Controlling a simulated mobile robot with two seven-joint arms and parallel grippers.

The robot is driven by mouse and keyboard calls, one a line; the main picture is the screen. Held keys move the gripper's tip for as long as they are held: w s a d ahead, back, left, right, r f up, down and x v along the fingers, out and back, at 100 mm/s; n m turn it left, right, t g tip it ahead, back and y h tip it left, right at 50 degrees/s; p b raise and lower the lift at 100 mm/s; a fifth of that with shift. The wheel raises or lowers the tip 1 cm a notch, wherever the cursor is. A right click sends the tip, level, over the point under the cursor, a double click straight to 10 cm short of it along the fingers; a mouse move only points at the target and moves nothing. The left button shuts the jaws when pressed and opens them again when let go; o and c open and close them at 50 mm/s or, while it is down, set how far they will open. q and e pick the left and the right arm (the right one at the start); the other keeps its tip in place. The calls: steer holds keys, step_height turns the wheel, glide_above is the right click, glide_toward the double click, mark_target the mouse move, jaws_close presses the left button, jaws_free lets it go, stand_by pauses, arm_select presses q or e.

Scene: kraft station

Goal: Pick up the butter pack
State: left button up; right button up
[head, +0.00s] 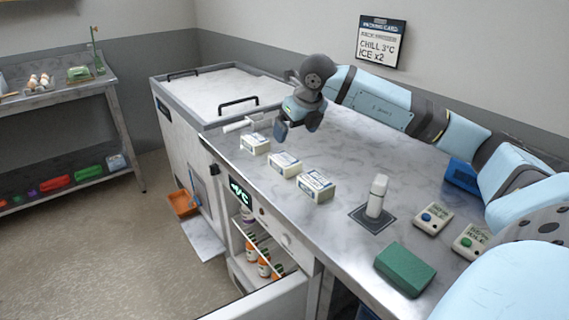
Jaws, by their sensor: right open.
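Three small cream-and-white packs with blue print stand in a row on the steel counter: a far pack (255,144), a middle pack (284,165) and a near pack (315,187). Their labels are too small to read, so I cannot tell which is the butter pack. My right gripper (298,128) is open and empty. It hangs over the back of the counter, to the right of the far pack and behind the middle one, apart from all of them. My left gripper is not in view.
A white bottle (377,196) stands on a dark pad. Two button boxes (433,218) (470,241), a green block (405,269) and a blue bin (462,175) are to the right. A chest with lid handles (225,92) adjoins the counter. Shelves below hold bottles (264,262).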

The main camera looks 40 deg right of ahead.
mark_target(283, 157)
steer(key=x, duration=0.5)
steer(key=d+b+x, duration=0.1)
steer(key=x, duration=0.2)
steer(key=shift+w+f, duration=0.15)
steer(key=shift+w, duration=0.05)
steer(key=x, duration=0.2)
steer(key=w+x, duration=0.1)
steer(key=x, duration=0.2)
steer(key=shift+w+b, duration=0.1)
steer(key=shift+b, duration=0.25)
steer(key=c, duration=1)
steer(key=shift+c, duration=0.7)
